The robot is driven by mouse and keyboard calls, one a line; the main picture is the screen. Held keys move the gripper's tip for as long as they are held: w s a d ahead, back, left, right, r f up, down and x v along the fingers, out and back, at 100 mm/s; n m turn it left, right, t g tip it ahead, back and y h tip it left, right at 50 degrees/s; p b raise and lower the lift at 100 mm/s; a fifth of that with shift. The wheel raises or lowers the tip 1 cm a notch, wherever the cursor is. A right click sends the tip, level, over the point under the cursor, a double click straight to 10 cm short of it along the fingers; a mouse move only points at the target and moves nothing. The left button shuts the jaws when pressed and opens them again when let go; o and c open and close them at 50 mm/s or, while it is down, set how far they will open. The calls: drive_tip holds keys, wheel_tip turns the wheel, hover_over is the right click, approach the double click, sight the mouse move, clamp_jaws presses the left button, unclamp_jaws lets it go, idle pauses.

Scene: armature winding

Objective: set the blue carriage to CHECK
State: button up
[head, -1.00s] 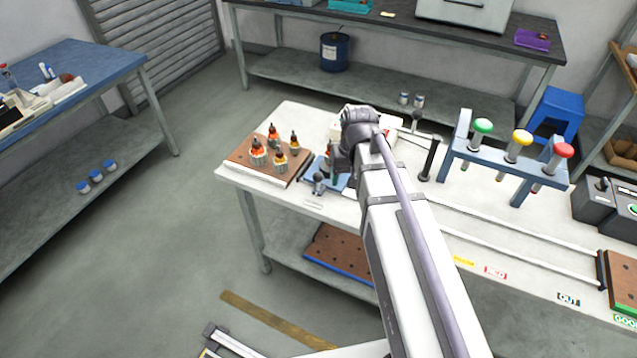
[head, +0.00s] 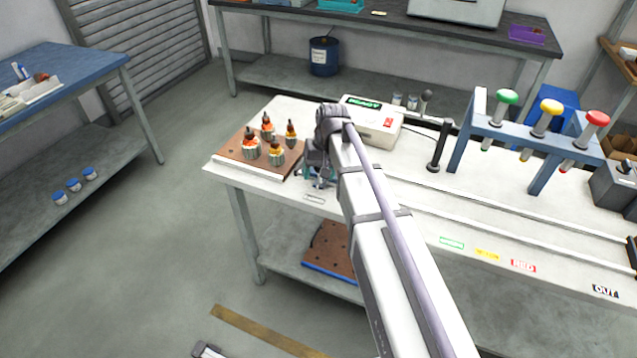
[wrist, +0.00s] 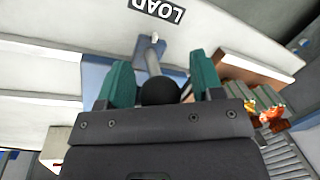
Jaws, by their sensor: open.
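The blue carriage (wrist: 94,78) shows in the wrist view beside the label LOAD (wrist: 158,8). A grey handle (wrist: 152,58) with a round black knob (wrist: 160,91) stands up from it. My gripper (wrist: 162,78) is open, with one teal finger on each side of the handle and knob. I cannot tell whether either finger touches them. In the head view my gripper (head: 319,166) is over the carriage at the rails' left end and hides most of it. I cannot read a CHECK label in either view.
A board with several wound armatures (head: 250,163) lies just left of the carriage. A white box with a green display (head: 371,121) stands behind. Two rails (head: 520,225) run right, past a black post (head: 438,147) and a blue frame with coloured knobs (head: 525,130).

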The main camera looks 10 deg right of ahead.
clamp_jaws()
idle(0.6)
